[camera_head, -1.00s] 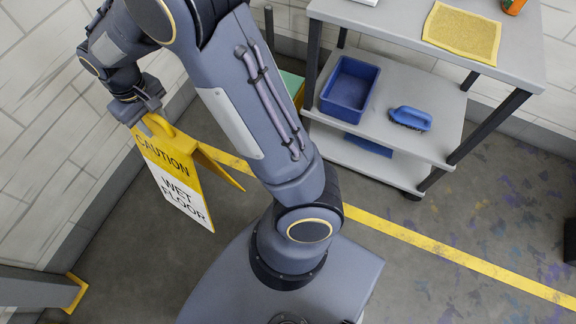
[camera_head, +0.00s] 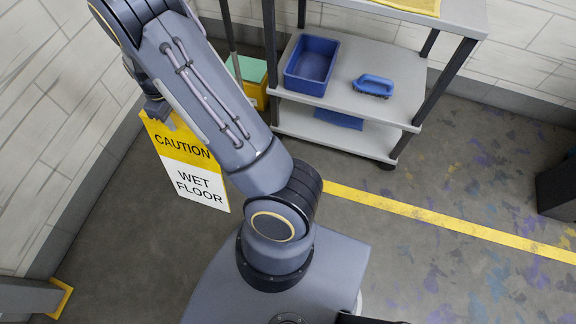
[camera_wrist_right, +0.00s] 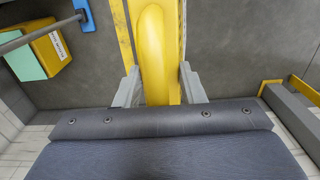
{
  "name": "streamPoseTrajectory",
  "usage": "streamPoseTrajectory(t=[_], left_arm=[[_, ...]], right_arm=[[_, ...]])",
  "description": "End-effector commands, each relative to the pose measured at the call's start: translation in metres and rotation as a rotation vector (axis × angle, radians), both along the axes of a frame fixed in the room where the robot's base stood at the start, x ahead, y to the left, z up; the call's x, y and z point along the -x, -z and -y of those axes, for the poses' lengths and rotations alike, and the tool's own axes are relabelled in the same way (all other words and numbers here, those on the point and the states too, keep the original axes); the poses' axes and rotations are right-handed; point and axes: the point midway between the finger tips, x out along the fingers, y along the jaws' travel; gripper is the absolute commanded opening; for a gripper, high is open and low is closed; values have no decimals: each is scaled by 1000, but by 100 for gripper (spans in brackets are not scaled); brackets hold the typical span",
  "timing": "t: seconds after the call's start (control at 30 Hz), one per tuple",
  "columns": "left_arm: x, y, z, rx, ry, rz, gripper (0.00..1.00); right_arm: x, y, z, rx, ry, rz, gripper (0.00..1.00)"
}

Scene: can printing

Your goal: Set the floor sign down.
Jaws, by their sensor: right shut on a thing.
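The floor sign (camera_head: 200,170) is a yellow and white panel reading "CAUTION WET FLOOR", left of centre in the head view. It looks roughly upright, with its front towards the camera. My right gripper (camera_head: 160,110) is at its top edge, partly hidden by my own arm. In the right wrist view, the gripper's fingers (camera_wrist_right: 160,90) are shut on the sign's yellow top handle (camera_wrist_right: 157,45), one finger on each side. I cannot tell whether the sign's lower edge touches the floor. Its rear leaf is hidden in the head view. My left gripper is not in view.
A grey shelf cart (camera_head: 345,108) holds a blue bin (camera_head: 311,65) and a blue brush (camera_head: 373,86). A yellow box (camera_wrist_right: 50,45) with a green top stands beside it. A yellow line (camera_head: 430,217) crosses the floor. A tiled wall (camera_head: 70,100) is left of the sign.

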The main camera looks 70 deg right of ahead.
Motion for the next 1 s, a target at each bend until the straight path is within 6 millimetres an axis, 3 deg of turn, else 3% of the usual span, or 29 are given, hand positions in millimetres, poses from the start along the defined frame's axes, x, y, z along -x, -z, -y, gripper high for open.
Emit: streamPoseTrajectory(t=[0.23, 0.43, 0.87, 1.0], left_arm=[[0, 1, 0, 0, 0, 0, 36], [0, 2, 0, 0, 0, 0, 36], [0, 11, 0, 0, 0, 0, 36], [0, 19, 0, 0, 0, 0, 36]], right_arm=[[1, 5, 8, 3, -4, 2, 0], [6, 10, -1, 1, -6, 0, 0], [39, 45, -71, 2, -8, -2, 0], [49, 68, -89, 3, -6, -4, 0]])
